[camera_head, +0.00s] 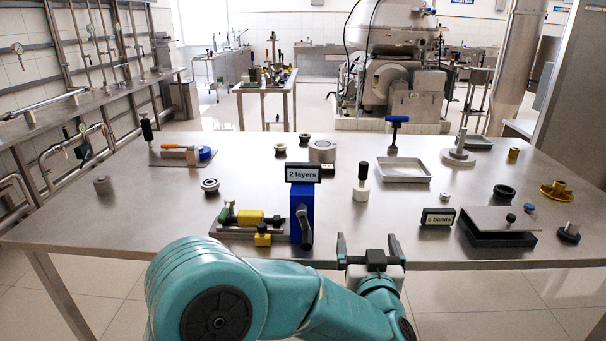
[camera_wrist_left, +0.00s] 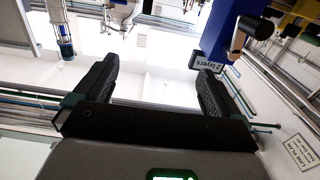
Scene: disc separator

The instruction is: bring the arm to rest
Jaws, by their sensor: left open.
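My left arm comes in from the lower left of the head view, teal and bent. Its gripper (camera_head: 368,250) is at the front edge of the steel table (camera_head: 400,221), with its two dark fingers apart and nothing between them. In the left wrist view the two black fingers of the left gripper (camera_wrist_left: 158,85) also stand wide apart and empty. The blue crank block (camera_head: 302,212) with the "2 layers" sign (camera_head: 303,173) stands left of the gripper, apart from it. My right gripper is not in view.
A "6 bands" sign (camera_head: 438,218) and a dark box with a grey lid (camera_head: 499,224) stand to the right. A white-based black-handled tool (camera_head: 361,190) is just behind the gripper. A shallow tray (camera_head: 404,170) lies farther back. Bare tabletop lies between these.

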